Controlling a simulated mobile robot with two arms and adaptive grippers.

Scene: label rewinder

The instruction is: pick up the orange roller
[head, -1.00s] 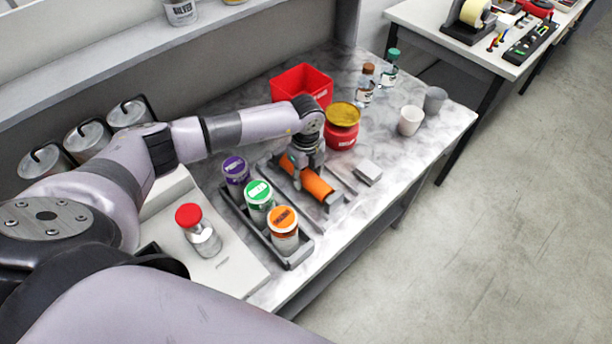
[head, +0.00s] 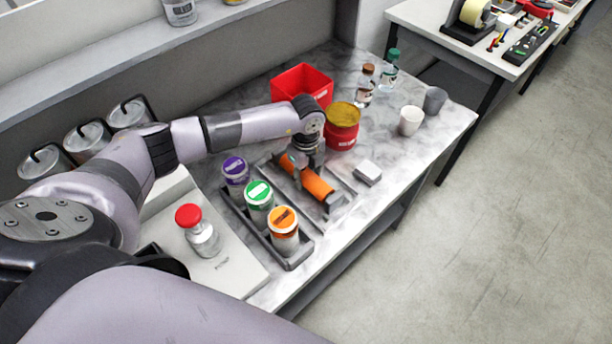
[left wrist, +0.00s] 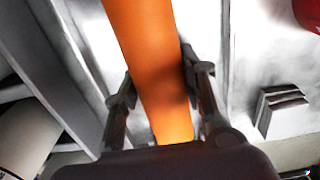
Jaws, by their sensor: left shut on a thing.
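The orange roller (head: 318,186) lies slantwise at the grey rack (head: 283,195) on the marbled bench, with its middle partly hidden by my left gripper (head: 304,172). In the left wrist view the roller (left wrist: 150,65) runs between the two fingers of my left gripper (left wrist: 160,95), one finger on each side. The left gripper is shut on the roller. I cannot tell whether the roller still touches the rack. My right gripper is not in view.
A tray (head: 300,257) with purple, green and orange-lidded jars stands left of the roller. A red tub (head: 342,127) and red bin (head: 302,86) stand behind. A small grey block (head: 367,172) lies to the right. The bench's front right is clear.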

